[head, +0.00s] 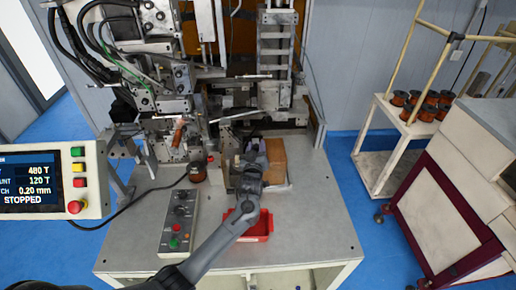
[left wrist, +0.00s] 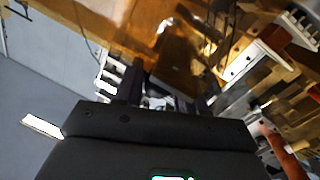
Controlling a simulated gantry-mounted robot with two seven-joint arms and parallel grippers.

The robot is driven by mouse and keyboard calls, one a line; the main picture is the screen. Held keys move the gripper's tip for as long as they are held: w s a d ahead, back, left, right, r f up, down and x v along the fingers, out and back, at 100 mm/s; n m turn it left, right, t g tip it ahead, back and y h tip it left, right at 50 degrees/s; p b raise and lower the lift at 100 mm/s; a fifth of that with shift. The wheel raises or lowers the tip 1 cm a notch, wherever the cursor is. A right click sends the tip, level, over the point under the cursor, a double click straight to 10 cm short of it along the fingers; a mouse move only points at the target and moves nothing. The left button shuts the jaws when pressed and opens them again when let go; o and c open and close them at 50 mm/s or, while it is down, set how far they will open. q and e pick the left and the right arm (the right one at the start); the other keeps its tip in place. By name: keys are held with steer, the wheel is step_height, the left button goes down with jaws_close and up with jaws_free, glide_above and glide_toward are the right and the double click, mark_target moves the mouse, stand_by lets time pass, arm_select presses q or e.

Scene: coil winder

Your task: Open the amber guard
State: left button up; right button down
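The amber guard shows as an orange-brown see-through panel (head: 240,62) behind the machine's heads at the back of the head view, partly hidden by metal parts. In the left wrist view an amber sheet (left wrist: 105,22) fills the upper part. My left gripper (head: 238,163) is over the machine bench, in front of the winding parts, below and apart from the amber panel in the head view. In the left wrist view its two dark fingers (left wrist: 158,95) stand apart with a gap, and I see nothing held between them. Whether a finger touches the guard cannot be told.
A control box (head: 180,222) and a red tray (head: 262,226) lie on the bench. An orange-brown block (head: 275,160) stands right of my left gripper. A screen panel (head: 50,182) reads STOPPED. A cart with copper spools (head: 425,105) stands right. The bench's front right is clear.

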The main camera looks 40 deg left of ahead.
arm_select(q)
steer(key=shift+o, duration=1.1)
steer(key=shift+s, duration=0.1)
steer(key=v, duration=1)
steer(key=shift+s+d+b, duration=0.2)
steer(key=shift+d+b, duration=0.1)
steer(key=shift+b, duration=0.1)
